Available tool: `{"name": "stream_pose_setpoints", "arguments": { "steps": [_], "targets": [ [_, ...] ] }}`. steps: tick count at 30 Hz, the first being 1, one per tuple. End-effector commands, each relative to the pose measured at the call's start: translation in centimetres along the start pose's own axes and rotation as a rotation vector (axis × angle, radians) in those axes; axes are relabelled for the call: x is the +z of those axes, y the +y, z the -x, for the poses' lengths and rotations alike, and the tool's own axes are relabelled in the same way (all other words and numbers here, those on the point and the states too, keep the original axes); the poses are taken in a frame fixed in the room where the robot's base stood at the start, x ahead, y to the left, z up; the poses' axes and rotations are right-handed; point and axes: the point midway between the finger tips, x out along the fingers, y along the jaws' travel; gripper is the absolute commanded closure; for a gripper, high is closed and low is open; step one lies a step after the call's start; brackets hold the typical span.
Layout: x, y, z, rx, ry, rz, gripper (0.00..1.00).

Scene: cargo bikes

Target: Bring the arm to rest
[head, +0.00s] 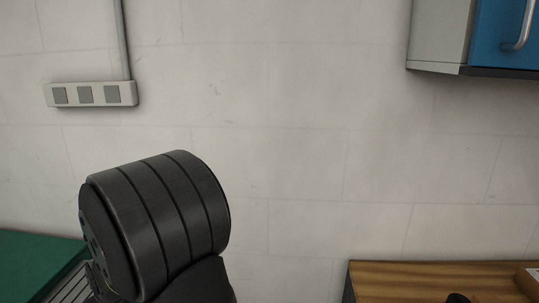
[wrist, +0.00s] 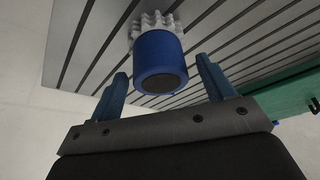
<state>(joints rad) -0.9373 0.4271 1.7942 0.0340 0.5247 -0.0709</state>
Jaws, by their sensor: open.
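My gripper (wrist: 163,70) shows in the wrist view, with its two blue fingers apart. A blue cylinder with a dark round end face (wrist: 160,62) shows in the gap between the fingertips. Clear space shows on both sides of it, and I cannot tell how far beyond the tips it is. A pale knobbly piece (wrist: 153,20) is at its far end, against a grey slatted surface (wrist: 225,18). The head view does not show my gripper.
In the head view, a wooden top (head: 420,281) is at lower right and a green surface (head: 35,262) at lower left. A blue-fronted cabinet (head: 493,35) and a socket strip (head: 92,95) are on the pale wall. Green also shows in the wrist view (wrist: 285,97).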

Motion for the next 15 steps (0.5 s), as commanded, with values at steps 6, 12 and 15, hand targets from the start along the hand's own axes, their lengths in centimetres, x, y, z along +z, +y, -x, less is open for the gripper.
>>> {"name": "stream_pose_setpoints", "arguments": {
  "steps": [6, 12, 15],
  "targets": [
    [-1.1, 0.0, 1.3, 0.000, 0.006, 0.000, 0.25],
    [-0.9, 1.9, 4.4, 0.001, 0.002, -0.006, 0.25],
    [-0.4, 3.4, 5.7, 0.001, 0.002, -0.005, 0.25]
  ]
}}
